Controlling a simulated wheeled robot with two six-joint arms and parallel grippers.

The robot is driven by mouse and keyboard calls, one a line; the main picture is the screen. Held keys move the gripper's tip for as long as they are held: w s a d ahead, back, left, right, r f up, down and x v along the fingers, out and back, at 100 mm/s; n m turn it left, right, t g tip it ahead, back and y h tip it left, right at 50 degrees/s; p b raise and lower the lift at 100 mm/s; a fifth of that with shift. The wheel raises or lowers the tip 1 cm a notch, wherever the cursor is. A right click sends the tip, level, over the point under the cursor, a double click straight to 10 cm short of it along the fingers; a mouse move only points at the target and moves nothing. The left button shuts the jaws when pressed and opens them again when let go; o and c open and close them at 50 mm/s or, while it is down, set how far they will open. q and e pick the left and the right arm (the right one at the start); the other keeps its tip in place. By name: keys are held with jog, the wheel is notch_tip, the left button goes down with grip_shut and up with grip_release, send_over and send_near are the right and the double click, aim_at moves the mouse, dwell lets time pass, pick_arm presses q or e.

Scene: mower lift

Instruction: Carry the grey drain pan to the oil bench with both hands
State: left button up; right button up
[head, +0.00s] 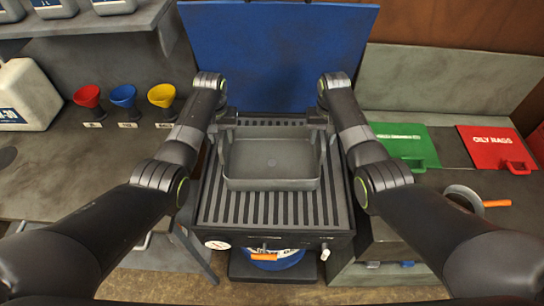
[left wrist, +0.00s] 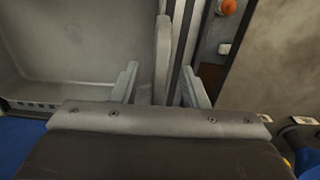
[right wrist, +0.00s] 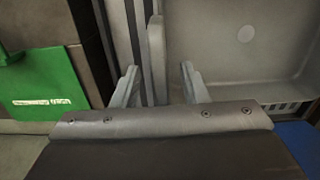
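The grey drain pan (head: 272,160) sits on a dark slatted grate (head: 270,208) in the middle of the head view. My left gripper (head: 224,130) is at its left side and my right gripper (head: 318,126) at its right side. In the left wrist view my left gripper (left wrist: 162,88) is open, with an upright grey handle (left wrist: 162,50) of the pan between its fingers and gaps on both sides. In the right wrist view my right gripper (right wrist: 158,86) is also open around the other handle (right wrist: 156,50), with gaps on both sides.
A blue panel (head: 275,50) stands behind the grate. The left bench (head: 90,170) holds red, blue and yellow funnels (head: 123,95) and a white jug (head: 25,95). To the right lie a green board (head: 404,145), a red "oily rags" board (head: 497,148) and an orange-handled tool (head: 495,203).

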pick_arm(q)
jog(key=shift+f, duration=1.85)
pick_arm(e)
jog(key=shift+f, duration=1.85)
pick_arm(q)
jog(key=shift+c, duration=0.3)
pick_arm(e)
jog(key=shift+c, duration=0.3)
pick_arm(q)
grip_shut()
pick_arm(e)
grip_shut()
